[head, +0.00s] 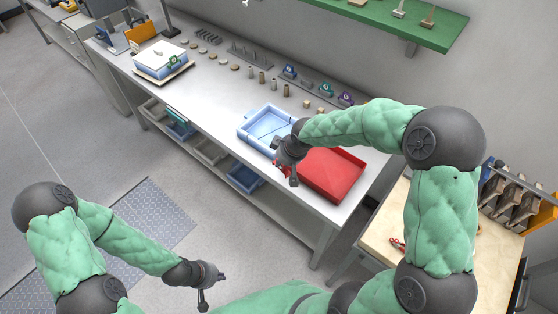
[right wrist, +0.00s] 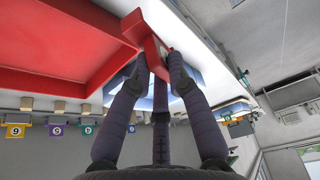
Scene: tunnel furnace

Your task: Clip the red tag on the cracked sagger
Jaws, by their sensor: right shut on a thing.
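A pale blue open square box (head: 262,130) with dark crack-like lines inside stands on the long bench in the head view; it looks like the cracked sagger. My right gripper (head: 291,178) is at the near side of this box, by the left corner of a red tray. In the right wrist view my right gripper (right wrist: 160,75) is shut on a small red piece (right wrist: 147,40), which looks like the red tag. A pale blue surface shows behind the fingertips, and I cannot tell whether the tag touches it. My left gripper (head: 211,290) hangs over the floor, holding nothing visible.
The red tray (head: 335,175) is right beside the blue box. Numbered coloured tags (head: 327,90) and small parts line the bench's back. A white-and-blue stack (head: 160,60) stands at its far left. A wooden table (head: 375,235) with a small red object (head: 397,243) is at right.

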